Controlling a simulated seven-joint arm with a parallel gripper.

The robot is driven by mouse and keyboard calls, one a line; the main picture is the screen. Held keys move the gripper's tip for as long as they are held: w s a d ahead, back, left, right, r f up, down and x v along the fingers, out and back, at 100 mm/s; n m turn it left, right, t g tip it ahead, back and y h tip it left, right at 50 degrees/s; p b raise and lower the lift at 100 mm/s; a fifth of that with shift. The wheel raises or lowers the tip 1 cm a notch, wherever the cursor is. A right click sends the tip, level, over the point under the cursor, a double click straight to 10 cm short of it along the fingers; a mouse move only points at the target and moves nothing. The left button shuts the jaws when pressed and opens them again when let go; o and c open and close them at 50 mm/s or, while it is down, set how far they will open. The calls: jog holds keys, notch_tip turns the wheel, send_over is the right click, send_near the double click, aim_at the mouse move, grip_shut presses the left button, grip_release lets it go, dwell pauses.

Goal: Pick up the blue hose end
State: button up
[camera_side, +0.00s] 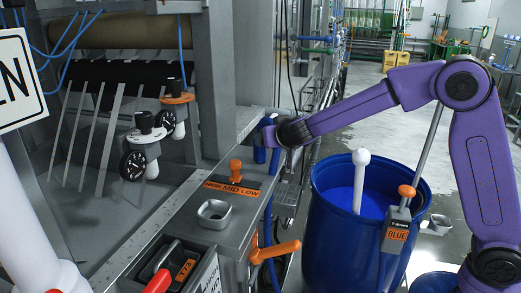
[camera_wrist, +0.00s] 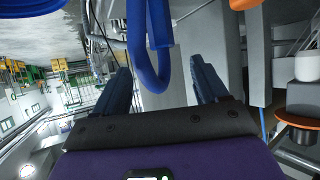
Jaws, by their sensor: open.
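The blue hose (camera_wrist: 141,62) hangs in a narrow U-shaped bend in the wrist view, between and beyond my two dark blue fingers. One thicker stretch, which looks like its end, shows at the upper right of the bend (camera_wrist: 159,28). In the side view my gripper (camera_side: 271,135) is at the right edge of the grey machine, beside blue hose (camera_side: 259,153) hanging there. The fingers and hose overlap in that view, so contact cannot be told.
A blue drum (camera_side: 325,225) with a white-knobbed rod and an orange-topped dispenser (camera_side: 396,232) stands below my arm. The control panel with an orange lever (camera_side: 235,170), a metal cup (camera_side: 214,213) and an orange handle (camera_side: 275,252) lies left of it. Open floor lies behind.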

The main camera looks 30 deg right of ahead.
aim_at(261, 149)
jog(key=x, duration=0.9)
jog(key=shift+w+f, duration=0.15)
jog(key=shift+w, duration=0.15)
jog(key=shift+w+r+x, duration=0.1)
jog(key=shift+r+x, duration=0.05)
jog(key=shift+x, duration=1.15)
jog(key=shift+w+r+x, duration=0.1)
jog(key=shift+r+x, duration=0.1)
jog(key=shift+x, duration=1.15)
jog(key=shift+a, duration=0.1)
jog(key=c, duration=1.2)
